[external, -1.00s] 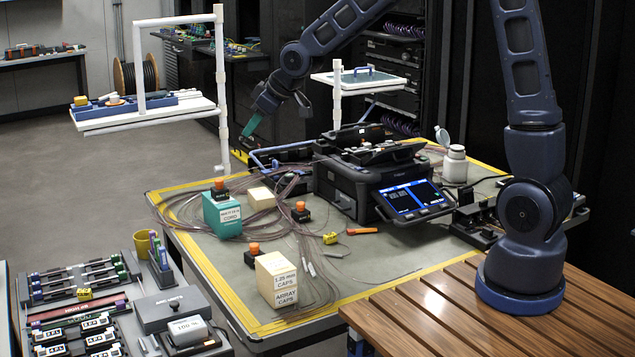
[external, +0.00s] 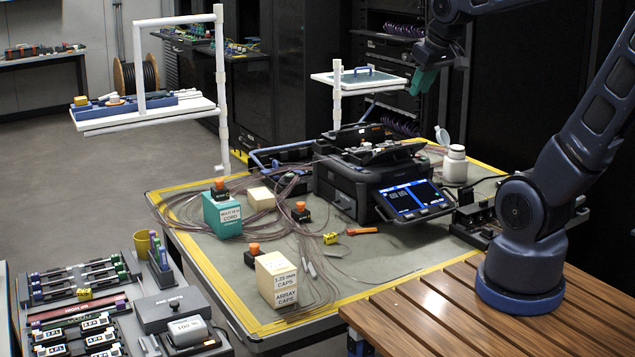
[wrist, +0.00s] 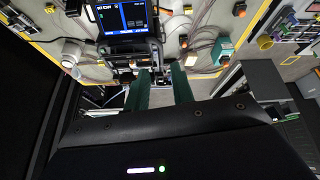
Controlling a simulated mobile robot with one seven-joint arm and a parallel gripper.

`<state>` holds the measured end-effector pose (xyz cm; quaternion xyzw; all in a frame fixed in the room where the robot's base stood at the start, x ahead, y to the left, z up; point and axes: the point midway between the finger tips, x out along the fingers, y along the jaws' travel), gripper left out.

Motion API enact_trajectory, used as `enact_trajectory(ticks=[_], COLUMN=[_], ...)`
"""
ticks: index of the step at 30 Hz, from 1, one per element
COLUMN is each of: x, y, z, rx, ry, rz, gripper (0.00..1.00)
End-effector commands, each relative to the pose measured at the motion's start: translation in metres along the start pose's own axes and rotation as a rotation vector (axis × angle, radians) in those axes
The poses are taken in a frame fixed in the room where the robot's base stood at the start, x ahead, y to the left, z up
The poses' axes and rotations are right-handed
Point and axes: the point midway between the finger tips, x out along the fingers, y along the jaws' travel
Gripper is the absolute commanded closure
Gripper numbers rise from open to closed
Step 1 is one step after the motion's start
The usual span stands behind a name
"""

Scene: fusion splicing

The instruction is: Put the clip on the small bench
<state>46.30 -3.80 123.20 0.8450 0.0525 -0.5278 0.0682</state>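No thing in view can be named the clip for sure; a small yellow piece with dark marks (external: 330,238) lies on the mat in front of the splicer. I cannot tell for sure which surface is the small bench; a small white raised shelf (external: 322,77) stands behind the splicer, with a flat tray (external: 368,76) on it. My gripper (external: 424,82) is high in the air to the right of that shelf, clear of the table. Its two teal fingers are apart in the wrist view (wrist: 161,72), and I see nothing held between them.
The black splicer (external: 345,185) with its lit screen stands mid-table. A white bottle (external: 455,168), a teal box (external: 222,215), cream boxes (external: 277,280) and loose fibres surround it. A larger white shelf (external: 150,112) is at left. A slatted wooden surface (external: 430,315) is in front.

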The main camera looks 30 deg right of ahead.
Motion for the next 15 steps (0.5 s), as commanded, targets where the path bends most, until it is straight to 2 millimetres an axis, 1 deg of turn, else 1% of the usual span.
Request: enact_trajectory(ticks=[1, 3, 6, 10, 12, 15], x=[-0.008, -0.015, -0.023, -0.029, -0.030, -0.030], y=[0.007, 0.015, 0.021, 0.026, 0.027, 0.027], z=[0.016, 0.036, 0.059, 0.078, 0.084, 0.086], rx=[0.032, 0.073, 0.119, 0.157, 0.168, 0.173], ry=[-0.004, -0.018, -0.034, -0.047, -0.052, -0.055], rz=[0.006, 0.010, 0.013, 0.013, 0.013, 0.013], gripper=[0.76, 0.76, 0.76, 0.76, 0.76, 0.76])
